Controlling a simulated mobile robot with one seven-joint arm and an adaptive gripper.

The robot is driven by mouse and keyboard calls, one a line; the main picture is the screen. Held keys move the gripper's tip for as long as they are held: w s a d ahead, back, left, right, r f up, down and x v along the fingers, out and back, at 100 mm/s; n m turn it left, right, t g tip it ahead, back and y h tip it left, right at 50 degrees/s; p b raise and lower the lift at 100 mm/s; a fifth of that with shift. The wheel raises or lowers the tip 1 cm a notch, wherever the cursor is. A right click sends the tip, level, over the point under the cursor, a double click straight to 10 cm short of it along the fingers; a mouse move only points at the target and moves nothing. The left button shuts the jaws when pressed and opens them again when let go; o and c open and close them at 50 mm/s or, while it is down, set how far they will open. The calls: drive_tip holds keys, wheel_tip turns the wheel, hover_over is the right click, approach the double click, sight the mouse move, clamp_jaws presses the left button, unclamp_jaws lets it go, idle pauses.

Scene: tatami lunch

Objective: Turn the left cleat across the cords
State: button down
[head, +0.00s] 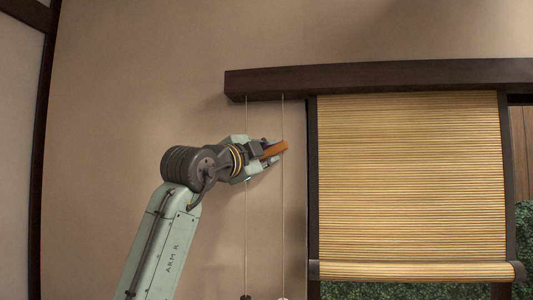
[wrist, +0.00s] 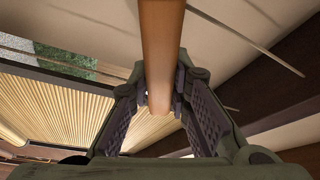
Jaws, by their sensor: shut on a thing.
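A brown wooden bar, which I take to be the left cleat (head: 276,150), is held in my gripper (head: 268,149) in front of the wall. The left cord (head: 246,220) passes by the gripper's body. In the wrist view the cleat (wrist: 160,45) runs from the top edge down between the fingers of my gripper (wrist: 161,98). A thin cord (wrist: 248,43) shows at upper right there. I cannot tell whether the cleat touches the cords.
A dark beam (head: 380,78) runs above, with both cords hanging from it. A bamboo blind (head: 410,190) hangs to the right, beside a dark post. The wall left is bare.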

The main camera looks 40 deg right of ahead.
drive_tip(key=m, duration=0.2)
drive_tip(key=m+g+y, duration=0.1)
drive_tip(key=m, duration=0.2)
drive_tip(key=shift+f, duration=0.2)
idle(0.6)
drive_tip(key=c, duration=1.5)
unclamp_jaws()
drive_tip(key=v, duration=1.2)
drive_tip(key=shift+r, duration=0.25)
